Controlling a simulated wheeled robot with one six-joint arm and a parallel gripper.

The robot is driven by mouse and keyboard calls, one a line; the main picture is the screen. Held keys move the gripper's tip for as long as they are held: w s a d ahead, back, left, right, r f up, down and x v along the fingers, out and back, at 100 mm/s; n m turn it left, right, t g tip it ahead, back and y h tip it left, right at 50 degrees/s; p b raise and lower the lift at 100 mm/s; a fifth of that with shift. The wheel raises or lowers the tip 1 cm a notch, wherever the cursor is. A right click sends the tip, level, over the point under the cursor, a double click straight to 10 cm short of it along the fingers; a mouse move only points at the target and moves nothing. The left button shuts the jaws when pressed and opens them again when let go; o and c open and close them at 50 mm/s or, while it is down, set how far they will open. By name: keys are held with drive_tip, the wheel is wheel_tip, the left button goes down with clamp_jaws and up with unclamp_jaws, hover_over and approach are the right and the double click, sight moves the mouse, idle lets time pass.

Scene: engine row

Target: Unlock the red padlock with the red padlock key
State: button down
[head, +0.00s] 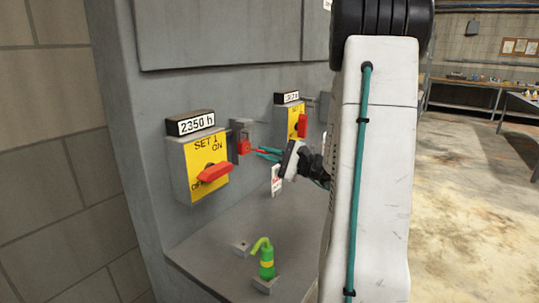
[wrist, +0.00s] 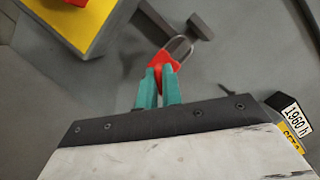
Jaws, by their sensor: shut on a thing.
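The red padlock (head: 244,147) hangs at a small grey bracket beside the SET 1 switch panel. In the wrist view the red padlock (wrist: 167,61) shows its silver shackle (wrist: 179,47) pointing up and right; I cannot tell whether the shackle is locked. My gripper (head: 268,153) has teal fingers. It is shut on the slim red padlock key (head: 258,150), which reaches from the fingertips to the padlock. In the wrist view my gripper (wrist: 158,76) is right at the padlock and hides most of the key, so how deep it sits is hidden.
The yellow SET 1 panel (head: 196,151) with its red handle (head: 214,172) is left of the padlock. A second yellow panel (head: 294,122) stands farther right. A green object with a curved spout (head: 266,262) stands on the grey ledge below.

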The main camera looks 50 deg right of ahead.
drive_tip(key=shift+w+a, duration=0.15)
drive_tip(key=shift+w, duration=1)
drive_tip(key=n+g, duration=0.1)
drive_tip(key=n, duration=0.4)
drive_tip(key=shift+r, duration=0.1)
drive_tip(key=n+g, duration=0.1)
drive_tip(key=n, duration=0.2)
drive_tip(key=n+g, duration=0.1)
drive_tip(key=n, duration=0.2)
drive_tip(key=shift+h, duration=0.4)
drive_tip(key=shift+f, duration=1)
drive_tip(key=shift+s+d, duration=0.2)
drive_tip(key=shift+s, duration=1.05)
drive_tip(key=shift+s+d, duration=0.15)
drive_tip(key=shift+s, duration=1.05)
